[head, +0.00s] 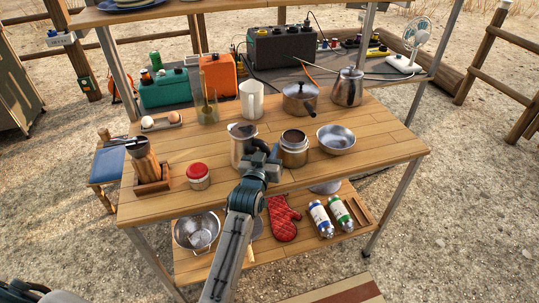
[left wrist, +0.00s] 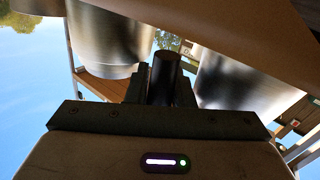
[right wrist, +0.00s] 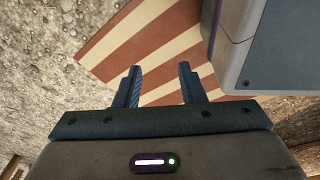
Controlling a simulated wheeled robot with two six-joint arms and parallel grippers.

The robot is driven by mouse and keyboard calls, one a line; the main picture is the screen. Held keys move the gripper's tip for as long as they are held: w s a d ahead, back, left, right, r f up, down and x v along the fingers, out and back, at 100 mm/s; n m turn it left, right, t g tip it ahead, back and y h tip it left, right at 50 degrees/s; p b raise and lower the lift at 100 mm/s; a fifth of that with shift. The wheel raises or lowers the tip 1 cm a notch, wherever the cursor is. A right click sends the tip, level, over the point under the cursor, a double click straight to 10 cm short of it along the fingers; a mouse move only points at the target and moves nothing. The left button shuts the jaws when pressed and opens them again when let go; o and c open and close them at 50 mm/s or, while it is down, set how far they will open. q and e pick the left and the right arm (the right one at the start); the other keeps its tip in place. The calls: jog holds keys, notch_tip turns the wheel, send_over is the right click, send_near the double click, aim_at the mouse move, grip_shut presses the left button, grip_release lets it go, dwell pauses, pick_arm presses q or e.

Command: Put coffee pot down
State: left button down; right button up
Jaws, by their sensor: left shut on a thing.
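The coffee pot (head: 238,149) is a metal pot with a dark lid, upright at the front middle of the wooden table (head: 380,152). My left gripper (head: 262,160) is shut on its dark handle (left wrist: 165,72), on the pot's right side. Metal bodies show on both sides of the handle in the left wrist view; I cannot tell there which is the pot. Whether its base touches the table is hidden. My right gripper (right wrist: 158,85) is open and empty above the striped mat (right wrist: 150,45).
An open metal pot (head: 293,150) stands close right of the coffee pot, with a metal bowl (head: 336,138) beyond. A red-lidded jar (head: 198,177) stands to the left. A white pitcher (head: 251,100), saucepan (head: 300,100) and kettle (head: 348,88) stand behind. The table's right front is clear.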

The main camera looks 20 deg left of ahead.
pick_arm(q)
jog(key=shift+f+b, duration=0.3)
jog(key=shift+f, duration=0.15)
pick_arm(e)
jog(key=shift+w+a+r, duration=0.15)
jog(key=shift+w+r, duration=0.45)
jog(key=shift+w, duration=0.15)
jog(key=shift+w+a+r, duration=0.1)
jog(key=shift+w+r, duration=0.45)
jog(key=shift+w, duration=0.15)
pick_arm(q)
jog(key=shift+f, duration=0.15)
jog(key=c, duration=1.5)
grip_release()
jog(key=shift+c, duration=0.2)
pick_arm(e)
jog(key=shift+w+r, duration=0.1)
